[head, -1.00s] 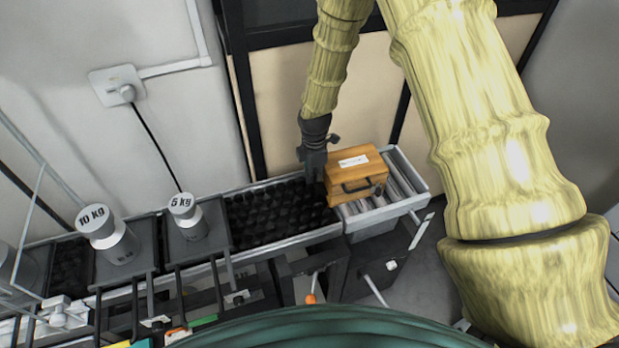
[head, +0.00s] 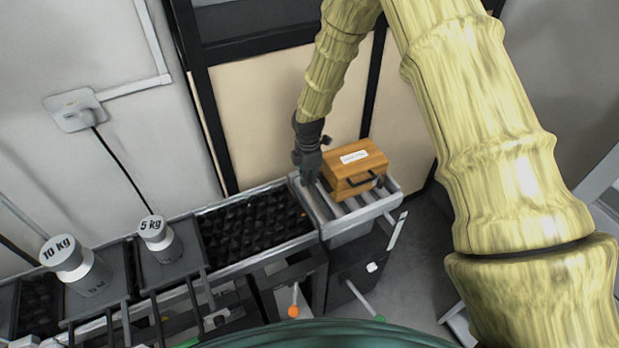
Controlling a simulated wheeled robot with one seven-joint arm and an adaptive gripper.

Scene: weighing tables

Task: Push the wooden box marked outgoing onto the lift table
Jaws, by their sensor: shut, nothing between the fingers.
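The wooden box (head: 349,168) with a white label on top and a dark handle on its front sits on the grey roller top of the lift table (head: 393,193), at the right end of the conveyor row. The label's writing is too small to read. My gripper (head: 308,178) is shut and empty, pointing down at the left side of the box. It is very close to the box; I cannot tell whether it touches. Some rollers show in front of the box and to its left.
A black ball-topped conveyor (head: 255,228) adjoins the lift table on the left. Further left stand a 5 kg weight (head: 158,240) and a 10 kg weight (head: 78,268) on dark plates. A framed panel (head: 275,110) rises behind. Orange and green knobs sit below the front edge.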

